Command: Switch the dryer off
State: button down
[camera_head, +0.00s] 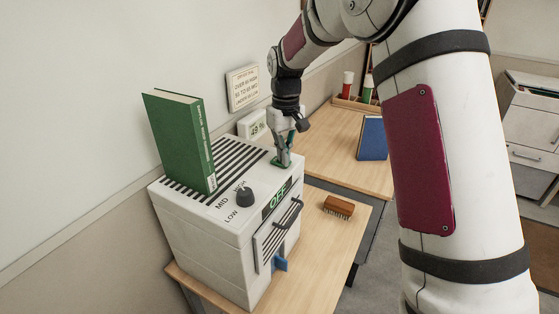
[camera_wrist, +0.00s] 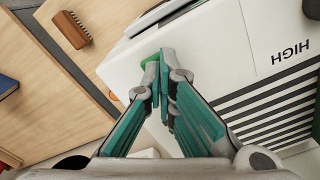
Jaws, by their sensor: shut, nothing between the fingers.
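The dryer (camera_head: 225,225) is a white box on a wooden table. Its top has dark vent slots, a black dial (camera_head: 245,196) with LOW, MID and a third label, and a panel (camera_head: 278,197) reading OFF in green. My gripper (camera_head: 281,162) is shut and empty, pointing down at the dryer's far right top corner.
A green book (camera_head: 180,140) stands on the dryer's vents. A brown brush (camera_head: 338,207) lies on the table at right. A blue book (camera_head: 371,138) stands farther back. A humidity display (camera_head: 253,126) and a sign (camera_head: 243,87) are by the wall. My arm crosses the right side.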

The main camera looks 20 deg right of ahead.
jog(key=shift+f, duration=0.1)
jog(key=shift+r, duration=3.5)
jog(key=shift+r, duration=0.1)
jog(key=s+r+m+t, duration=0.1)
jog(key=s+r, duration=0.4)
jog(key=s, duration=0.3)
jog(key=s+r+t, duration=0.2)
jog(key=s+r, duration=0.3)
jog(key=s, duration=0.3)
jog(key=s+f+m+t, duration=0.2)
jog(key=s, duration=1.5)
jog(key=shift+f+t, duration=0.25)
jog(key=shift+t, duration=0.05)
